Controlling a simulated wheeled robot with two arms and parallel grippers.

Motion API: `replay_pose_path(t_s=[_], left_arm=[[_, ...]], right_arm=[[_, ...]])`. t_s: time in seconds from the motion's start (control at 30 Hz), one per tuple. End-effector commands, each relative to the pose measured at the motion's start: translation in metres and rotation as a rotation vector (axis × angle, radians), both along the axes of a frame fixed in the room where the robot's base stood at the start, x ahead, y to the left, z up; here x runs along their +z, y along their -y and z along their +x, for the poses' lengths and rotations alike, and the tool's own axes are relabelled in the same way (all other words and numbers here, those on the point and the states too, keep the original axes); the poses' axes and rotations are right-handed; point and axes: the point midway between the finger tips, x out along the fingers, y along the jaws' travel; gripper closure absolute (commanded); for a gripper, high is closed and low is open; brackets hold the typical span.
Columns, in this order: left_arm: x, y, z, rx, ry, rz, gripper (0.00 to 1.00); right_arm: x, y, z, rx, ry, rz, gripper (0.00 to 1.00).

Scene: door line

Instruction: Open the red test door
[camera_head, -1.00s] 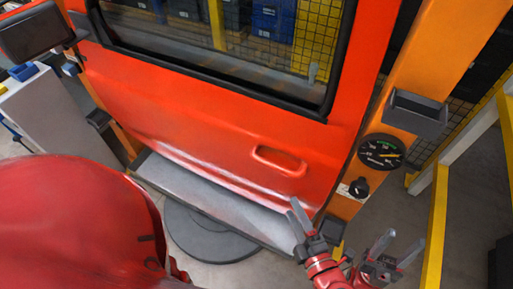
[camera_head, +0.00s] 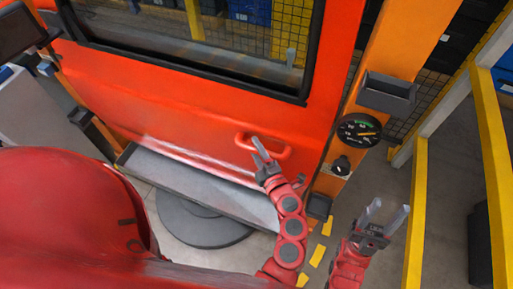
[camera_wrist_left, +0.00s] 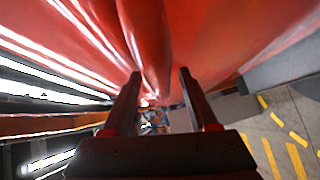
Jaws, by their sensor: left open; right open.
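The red test door (camera_head: 180,100) fills the upper middle of the head view and looks closed in its orange frame. Its red bar handle (camera_head: 284,154) is at the lower right of the door panel. My left gripper (camera_head: 258,149) is open at the handle, its fingers overlapping the handle's left part. In the left wrist view, a red bar, apparently the handle (camera_wrist_left: 146,40), runs between the open fingers (camera_wrist_left: 160,76); contact cannot be told. My right gripper (camera_head: 388,208) is open and empty, to the right of the door and away from it.
An orange post (camera_head: 392,45) right of the door carries a dark box (camera_head: 387,95), a round gauge (camera_head: 358,131) and a black knob (camera_head: 341,165). A yellow rail (camera_head: 415,225) stands near my right gripper. A grey step (camera_head: 190,185) lies below the door.

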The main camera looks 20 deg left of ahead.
Motion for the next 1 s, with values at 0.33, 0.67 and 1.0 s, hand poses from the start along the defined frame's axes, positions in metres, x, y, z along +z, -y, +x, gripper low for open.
replay_pose_path(t_s=[0.33, 0.67, 1.0], left_arm=[[-0.0009, -0.0016, 0.0016, 0.000, -0.001, 0.001, 0.48], [-0.0010, -0.0013, 0.0015, -0.001, -0.001, 0.000, 1.00], [-0.0012, -0.0012, 0.0014, -0.001, -0.001, 0.000, 1.00]], right_arm=[[0.0003, 0.0000, 0.0000, 0.000, 0.000, 0.000, 0.50], [0.0003, 0.0000, 0.0000, 0.000, 0.000, 0.000, 0.50], [0.0003, 0.0000, 0.0000, 0.000, 0.000, 0.000, 0.50]])
